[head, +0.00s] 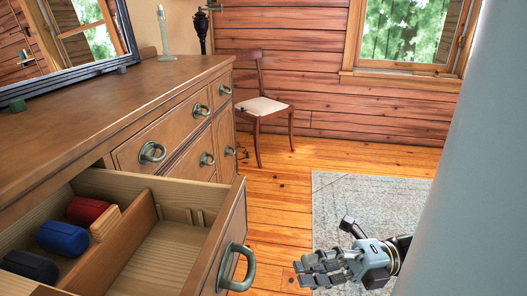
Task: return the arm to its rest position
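My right gripper (322,256) shows at the lower right, in front of the drawers and over the grey rug. Its fingers point left and its thumb stands up, spread away from them. It looks open, and nothing shows between the fingers. Part of its arm is hidden behind my pale column at the right edge. My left gripper and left arm are not in view.
A wooden dresser (120,90) fills the left side. Its top drawer (236,225) stands pulled out, holding a red roll (87,210), a blue roll (62,238) and a dark roll (30,266). A chair (262,106) stands behind. The rug (365,200) is clear.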

